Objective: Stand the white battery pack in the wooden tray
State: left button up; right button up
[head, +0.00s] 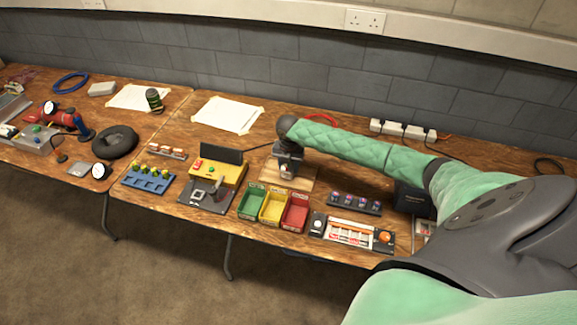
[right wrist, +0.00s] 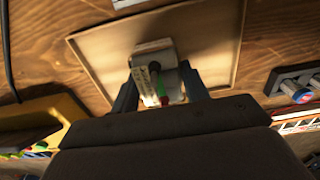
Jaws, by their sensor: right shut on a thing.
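The white battery pack (right wrist: 153,62) is between the two fingers of my right gripper (right wrist: 160,92), which is shut on it. In the right wrist view the pack shows a pale end, a printed side and small red and green parts. The shallow wooden tray (right wrist: 98,50) lies beneath, with the pack inside its outline. In the head view the right gripper (head: 287,165) points down over the tray (head: 304,179), and the pack (head: 287,170) is mostly hidden. I cannot tell whether the pack touches the tray floor. My left gripper is not in view.
Green (head: 252,200), yellow (head: 273,206) and red (head: 296,212) bins stand in front of the tray. A yellow device (head: 222,172) is to its left. A black rack (head: 354,203) with several cylinders is to its right. Papers (head: 228,115) lie behind on the bench.

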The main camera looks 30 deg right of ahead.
jog(key=shift+f, duration=0.3)
jog(key=o, duration=1.3)
jog(key=shift+c, duration=0.2)
jog(key=shift+o, duration=0.9)
jog(key=shift+r+p, duration=0.35)
jog(key=shift+r, duration=0.05)
jog(key=shift+r+p, duration=2.4)
jog(key=shift+r, duration=0.7)
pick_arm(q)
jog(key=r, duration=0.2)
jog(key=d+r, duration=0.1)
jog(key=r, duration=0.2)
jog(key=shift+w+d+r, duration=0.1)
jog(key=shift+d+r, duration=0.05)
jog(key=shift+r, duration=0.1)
pick_arm(e)
jog(key=shift+s, duration=0.1)
